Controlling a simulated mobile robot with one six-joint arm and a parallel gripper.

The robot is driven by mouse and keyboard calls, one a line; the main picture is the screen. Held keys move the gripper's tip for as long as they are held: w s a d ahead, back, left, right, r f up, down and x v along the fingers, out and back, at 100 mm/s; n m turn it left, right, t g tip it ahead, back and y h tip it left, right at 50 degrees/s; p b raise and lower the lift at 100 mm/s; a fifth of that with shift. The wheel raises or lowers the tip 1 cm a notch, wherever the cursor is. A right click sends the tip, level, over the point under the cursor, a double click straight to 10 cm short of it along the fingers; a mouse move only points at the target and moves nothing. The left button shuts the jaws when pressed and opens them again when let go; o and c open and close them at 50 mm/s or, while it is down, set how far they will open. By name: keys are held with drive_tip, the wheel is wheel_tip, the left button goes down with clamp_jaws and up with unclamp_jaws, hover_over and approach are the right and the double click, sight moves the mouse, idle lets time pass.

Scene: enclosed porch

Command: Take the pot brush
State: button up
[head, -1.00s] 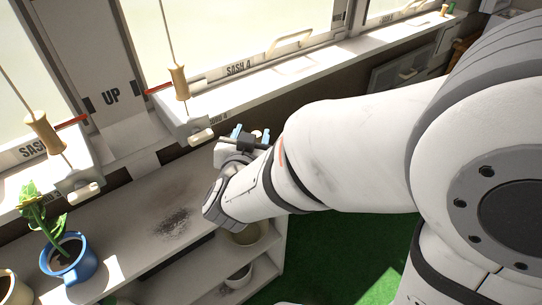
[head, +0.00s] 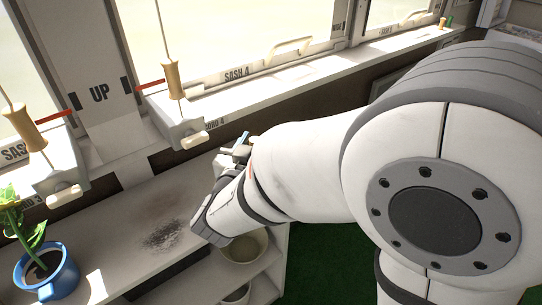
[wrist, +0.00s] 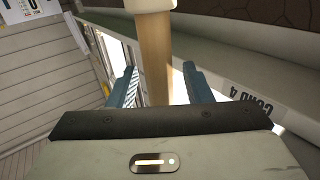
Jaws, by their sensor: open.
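My gripper (wrist: 160,72) has two blue fingers standing apart, and no object touches them. A wooden shaft with a pale, wider end (wrist: 155,55) shows between the fingers in the wrist view, with a gap on each side. I cannot tell for sure that it is the pot brush, or how deep it sits between the fingers. In the head view my gripper (head: 238,142) is mostly hidden behind my wrist, near the window wall above the right end of the shelf. No brush can be made out there.
The shelf top (head: 120,215) has a dark soil patch (head: 164,236) and a blue pot with a plant (head: 47,272) at left. A cream pot (head: 243,247) stands on a lower level. Wooden cord toggles (head: 173,80) hang before the windows. The "CORD 4" label (wrist: 248,100) is close right.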

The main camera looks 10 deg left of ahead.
drive_tip(key=shift+w, duration=0.55)
drive_tip(key=shift+c, duration=0.6)
clamp_jaws()
